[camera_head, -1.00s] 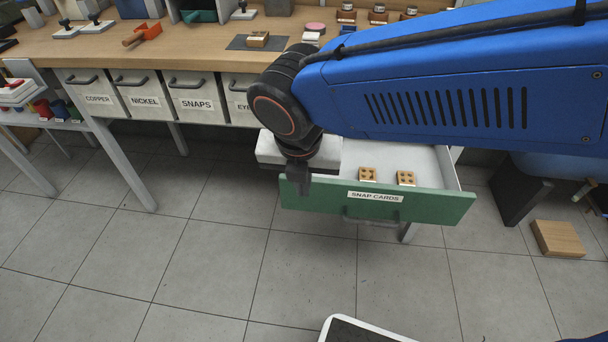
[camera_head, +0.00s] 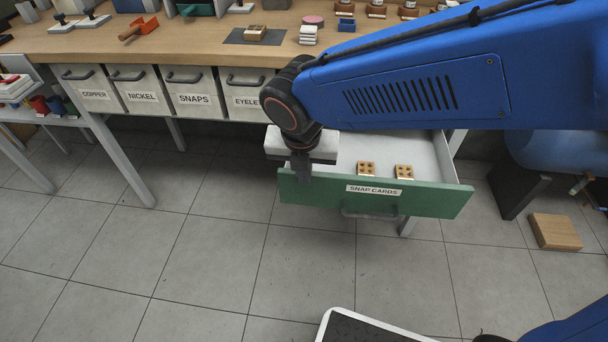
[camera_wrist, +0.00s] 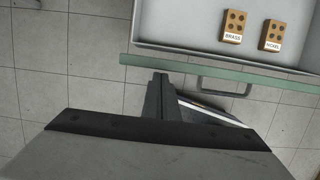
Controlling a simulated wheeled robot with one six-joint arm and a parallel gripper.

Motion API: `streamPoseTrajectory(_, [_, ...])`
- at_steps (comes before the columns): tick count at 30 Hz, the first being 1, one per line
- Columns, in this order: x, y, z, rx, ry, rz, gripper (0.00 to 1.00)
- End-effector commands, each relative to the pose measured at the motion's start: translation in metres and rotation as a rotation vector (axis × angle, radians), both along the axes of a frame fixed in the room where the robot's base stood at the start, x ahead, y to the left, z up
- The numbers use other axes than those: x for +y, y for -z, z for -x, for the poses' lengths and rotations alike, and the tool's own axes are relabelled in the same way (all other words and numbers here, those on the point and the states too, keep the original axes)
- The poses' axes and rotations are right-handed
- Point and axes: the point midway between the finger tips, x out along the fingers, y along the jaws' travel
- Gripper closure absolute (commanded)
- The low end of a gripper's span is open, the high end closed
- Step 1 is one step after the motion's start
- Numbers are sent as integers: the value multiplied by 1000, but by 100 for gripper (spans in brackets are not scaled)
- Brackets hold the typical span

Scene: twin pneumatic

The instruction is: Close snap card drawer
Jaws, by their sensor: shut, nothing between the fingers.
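The snap card drawer (camera_head: 430,200) stands pulled out below the workbench, with a green front labelled SNAP CARDS and a dark bar handle (camera_head: 370,214). In the wrist view its green front edge (camera_wrist: 230,70) runs across the picture, with the handle (camera_wrist: 222,90) on the near side. Two tan snap cards (camera_head: 366,168) lie inside; in the wrist view they read BRASS (camera_wrist: 233,26) and NICKEL (camera_wrist: 272,36). My gripper (camera_head: 301,178) is shut and empty, pointing down at the left end of the drawer front, on its outer side. I cannot tell whether it touches the front.
Closed bins labelled COPPER, NICKEL, SNAPS (camera_head: 195,93) and EYELETS hang under the wooden benchtop (camera_head: 200,45), left of the drawer. A wooden block (camera_head: 555,232) lies on the floor at right, near a dark panel (camera_head: 518,185). The tiled floor before the drawer is clear.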

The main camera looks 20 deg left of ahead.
Motion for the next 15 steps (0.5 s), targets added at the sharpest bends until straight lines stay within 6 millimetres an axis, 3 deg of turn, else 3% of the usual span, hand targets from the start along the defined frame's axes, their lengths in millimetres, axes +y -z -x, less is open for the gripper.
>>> streamPoseTrajectory(8, [3,0,-12,0,3,-1,100])
streamPoseTrajectory(15, [13,1,-56,0,5,0,100])
